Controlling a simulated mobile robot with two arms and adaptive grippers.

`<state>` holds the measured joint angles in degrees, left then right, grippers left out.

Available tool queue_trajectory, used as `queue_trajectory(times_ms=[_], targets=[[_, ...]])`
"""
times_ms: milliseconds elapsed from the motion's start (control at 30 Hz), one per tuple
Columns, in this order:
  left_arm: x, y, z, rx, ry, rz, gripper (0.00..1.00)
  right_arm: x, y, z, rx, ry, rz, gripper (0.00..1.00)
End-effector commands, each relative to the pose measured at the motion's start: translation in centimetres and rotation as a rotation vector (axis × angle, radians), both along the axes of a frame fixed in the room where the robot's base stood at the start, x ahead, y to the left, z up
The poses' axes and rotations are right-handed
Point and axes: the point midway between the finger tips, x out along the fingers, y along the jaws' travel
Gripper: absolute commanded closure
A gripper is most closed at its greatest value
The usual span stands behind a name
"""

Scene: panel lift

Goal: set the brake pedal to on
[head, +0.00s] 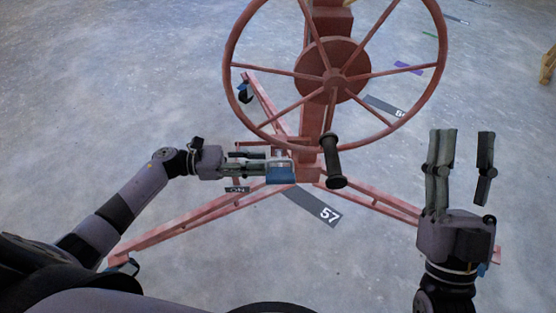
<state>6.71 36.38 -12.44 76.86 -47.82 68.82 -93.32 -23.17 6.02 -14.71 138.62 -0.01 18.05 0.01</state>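The blue brake pedal (281,174) sits low at the foot of the red panel lift's column, near the middle of the head view, with a pale grey part above it. My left gripper (264,163) reaches in from the left, its fingers pointing right at the pedal's left side. A gap shows between its fingers, so it looks open; I cannot tell whether it touches the pedal. My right gripper (464,150) is open and empty, pointing up at the right, away from the pedal.
The lift's large red wheel (333,77) stands above the pedal, with a dark crank handle (333,162) hanging just right of it. Red legs (190,222) spread across the floor on castors. A floor marker reading 57 (312,206) lies below.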

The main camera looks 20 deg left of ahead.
Motion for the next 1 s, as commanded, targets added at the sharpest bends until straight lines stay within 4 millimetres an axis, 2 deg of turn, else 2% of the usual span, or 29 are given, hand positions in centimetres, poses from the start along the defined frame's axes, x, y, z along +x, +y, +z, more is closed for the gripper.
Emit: queue_trajectory(times_ms=[33, 200, 400, 733, 1000], targets=[[0.4, -1.1, 0.0, -0.002, -0.002, -0.001, 0.72, -0.1, 0.0, 0.1, 0.003, -0.010, 0.000, 0.60], [1.3, -3.8, 0.0, -0.001, 0.000, -0.001, 0.72, -0.5, -0.1, 0.4, 0.011, -0.038, 0.001, 0.60], [1.9, -5.3, 0.0, 0.000, 0.000, 0.001, 0.72, -1.0, -0.2, 0.8, 0.020, -0.068, 0.003, 0.60], [2.0, -5.6, 0.0, 0.001, 0.000, 0.001, 0.72, -1.1, -0.1, 1.0, 0.024, -0.075, 0.006, 0.60], [2.0, -5.5, 0.0, 0.001, 0.001, 0.001, 0.91, -1.0, -0.1, 0.9, 0.023, -0.072, 0.006, 0.60]])
